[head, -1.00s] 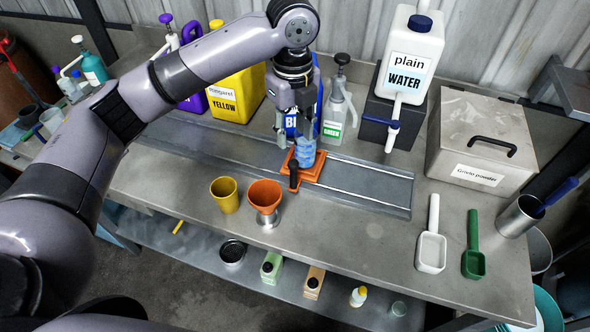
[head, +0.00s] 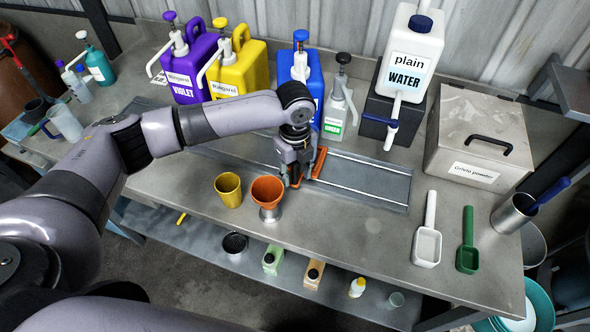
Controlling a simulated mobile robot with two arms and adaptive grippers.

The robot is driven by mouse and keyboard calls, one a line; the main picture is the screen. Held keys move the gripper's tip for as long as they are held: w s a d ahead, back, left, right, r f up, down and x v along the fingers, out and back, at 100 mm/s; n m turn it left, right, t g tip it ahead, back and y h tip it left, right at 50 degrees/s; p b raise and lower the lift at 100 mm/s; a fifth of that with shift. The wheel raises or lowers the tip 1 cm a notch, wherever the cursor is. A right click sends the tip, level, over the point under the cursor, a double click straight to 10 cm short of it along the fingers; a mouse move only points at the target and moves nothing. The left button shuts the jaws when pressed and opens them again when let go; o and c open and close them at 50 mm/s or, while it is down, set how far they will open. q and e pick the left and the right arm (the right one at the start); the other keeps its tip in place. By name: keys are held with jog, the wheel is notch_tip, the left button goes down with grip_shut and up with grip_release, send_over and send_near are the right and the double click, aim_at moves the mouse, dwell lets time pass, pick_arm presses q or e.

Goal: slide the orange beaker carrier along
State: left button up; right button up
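The orange beaker carrier (head: 320,162) sits on the grey rail (head: 365,180) on the bench. My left gripper (head: 296,183) points down at the carrier's front left part and hides much of it. Orange shows between its fingers, but I cannot tell whether they press on it. The blue beaker seen earlier in the carrier is hidden behind my gripper and wrist. My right gripper is not in view.
A yellow cup (head: 228,190) and an orange funnel (head: 267,191) on a metal stand are close in front of the rail. Violet (head: 190,65), yellow (head: 240,70) and blue (head: 308,85) dispensers stand behind it. The rail's right end is clear.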

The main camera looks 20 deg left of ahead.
pick_arm(q)
grip_shut()
dwell(0.4)
dwell(0.4)
